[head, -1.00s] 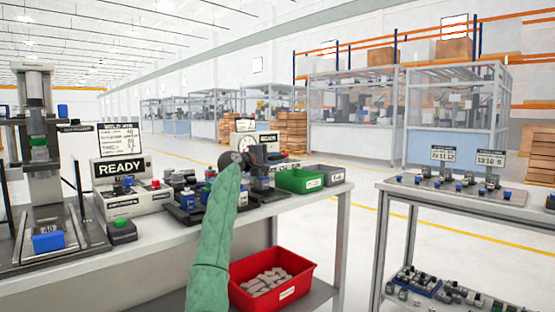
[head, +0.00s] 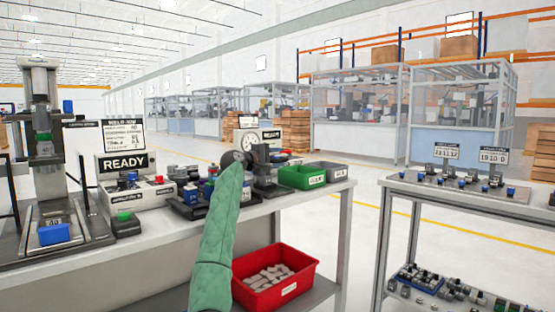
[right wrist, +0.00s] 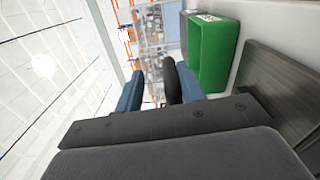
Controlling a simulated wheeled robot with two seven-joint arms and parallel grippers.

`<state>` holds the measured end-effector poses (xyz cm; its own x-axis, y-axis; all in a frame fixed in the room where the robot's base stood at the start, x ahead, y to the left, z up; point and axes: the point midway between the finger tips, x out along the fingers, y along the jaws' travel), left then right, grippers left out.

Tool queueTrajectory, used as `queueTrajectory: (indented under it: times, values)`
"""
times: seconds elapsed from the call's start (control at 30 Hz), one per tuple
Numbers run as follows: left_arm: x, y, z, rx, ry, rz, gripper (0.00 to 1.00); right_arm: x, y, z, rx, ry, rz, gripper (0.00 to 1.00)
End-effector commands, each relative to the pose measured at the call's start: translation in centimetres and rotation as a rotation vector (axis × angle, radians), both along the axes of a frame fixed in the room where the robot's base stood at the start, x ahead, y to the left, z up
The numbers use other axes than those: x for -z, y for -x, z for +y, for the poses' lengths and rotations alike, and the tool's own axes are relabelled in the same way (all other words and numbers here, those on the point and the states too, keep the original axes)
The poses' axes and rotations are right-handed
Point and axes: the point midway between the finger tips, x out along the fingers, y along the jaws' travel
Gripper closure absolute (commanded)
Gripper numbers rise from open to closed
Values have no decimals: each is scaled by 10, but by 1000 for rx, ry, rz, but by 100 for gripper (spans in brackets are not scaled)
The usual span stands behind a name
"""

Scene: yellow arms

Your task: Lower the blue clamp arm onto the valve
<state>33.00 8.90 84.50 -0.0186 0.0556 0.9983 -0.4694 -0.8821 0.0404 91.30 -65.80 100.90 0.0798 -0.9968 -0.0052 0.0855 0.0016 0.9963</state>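In the head view my right arm, in a green sleeve, reaches over the left bench, and its dark gripper (head: 236,160) is near the fixtures by the round dial (head: 248,141). In the right wrist view the gripper's two blue fingers (right wrist: 160,90) stand apart, with a dark rounded part (right wrist: 172,82) between them; a gap shows on its left side. I cannot tell what that part is. Blue and dark valve-like parts (head: 209,189) sit on a dark tray left of the gripper. I cannot make out the blue clamp arm for certain. My left gripper is not in view.
A press station (head: 42,140) with a blue block (head: 54,234) stands at the left, beside a READY box (head: 127,163). A green bin (head: 302,176) and a grey bin (head: 330,170) lie right of the gripper. A red bin (head: 275,291) stands below. Another bench (head: 460,202) is at the right.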

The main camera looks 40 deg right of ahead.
Motion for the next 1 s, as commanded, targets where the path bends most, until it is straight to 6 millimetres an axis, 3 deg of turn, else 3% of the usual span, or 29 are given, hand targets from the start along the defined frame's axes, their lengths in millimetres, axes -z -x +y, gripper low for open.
queueTrajectory:
  times: [0.17,0.6,1.0]
  values:
    - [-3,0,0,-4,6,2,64,-1,1,11,-1,1,-1,63]
    - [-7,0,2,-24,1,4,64,0,5,71,-2,1,1,63]
    - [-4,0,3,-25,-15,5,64,1,5,79,-1,0,1,63]
